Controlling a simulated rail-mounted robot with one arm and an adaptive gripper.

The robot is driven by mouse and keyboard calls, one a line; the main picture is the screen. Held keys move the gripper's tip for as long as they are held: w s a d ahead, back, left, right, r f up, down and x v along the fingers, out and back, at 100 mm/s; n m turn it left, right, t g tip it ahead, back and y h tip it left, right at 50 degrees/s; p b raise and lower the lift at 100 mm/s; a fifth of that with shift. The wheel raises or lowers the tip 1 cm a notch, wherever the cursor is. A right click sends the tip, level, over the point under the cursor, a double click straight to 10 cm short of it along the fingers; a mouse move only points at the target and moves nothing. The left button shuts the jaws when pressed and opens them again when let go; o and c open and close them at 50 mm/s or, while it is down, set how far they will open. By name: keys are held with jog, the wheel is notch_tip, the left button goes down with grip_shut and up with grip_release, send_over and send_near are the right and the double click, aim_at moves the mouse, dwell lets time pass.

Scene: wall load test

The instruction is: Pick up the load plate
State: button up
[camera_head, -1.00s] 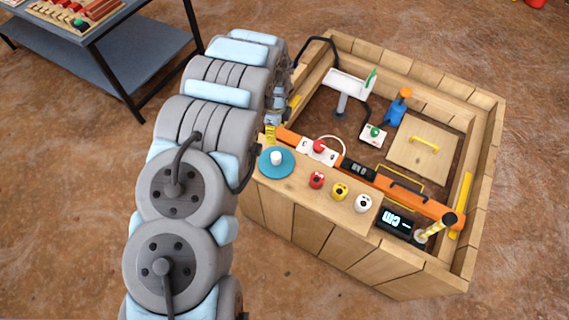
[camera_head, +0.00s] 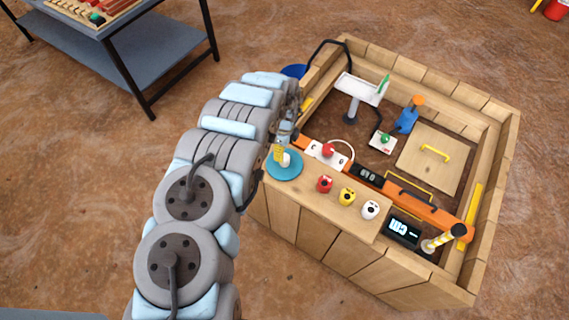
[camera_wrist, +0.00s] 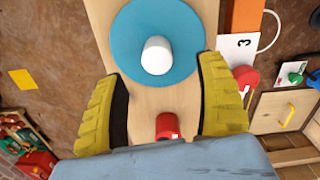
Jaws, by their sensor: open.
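The load plate appears to be the round blue disc (camera_head: 285,172) with a white knob (camera_wrist: 156,55) at its centre. It lies flat on the left end of the wooden counter. In the wrist view the blue disc (camera_wrist: 130,30) fills the top middle. My gripper (camera_wrist: 163,70) is open, its two yellow ribbed fingers spread on either side below the knob. In the head view a yellow fingertip of my gripper (camera_head: 279,153) shows over the disc beside the knob. Whether it touches is unclear. My arm hides the rest of the gripper.
A red cup-like piece (camera_head: 325,183), a yellow one (camera_head: 347,196) and a white one (camera_head: 370,210) stand right of the disc. An orange beam (camera_head: 415,200) runs behind them. A black display (camera_head: 402,231) sits further right. A blue-grey table (camera_head: 150,60) stands upper left.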

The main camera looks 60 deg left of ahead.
aim_at(285, 157)
jog(key=shift+f, duration=1.5)
jog(key=shift+d+f+b, duration=0.2)
jog(key=shift+f+b, duration=0.05)
jog(key=shift+f, duration=0.6)
jog(key=shift+d+f+b, duration=0.15)
jog(key=shift+f+b, duration=0.05)
jog(key=shift+f, duration=1.5)
grip_shut()
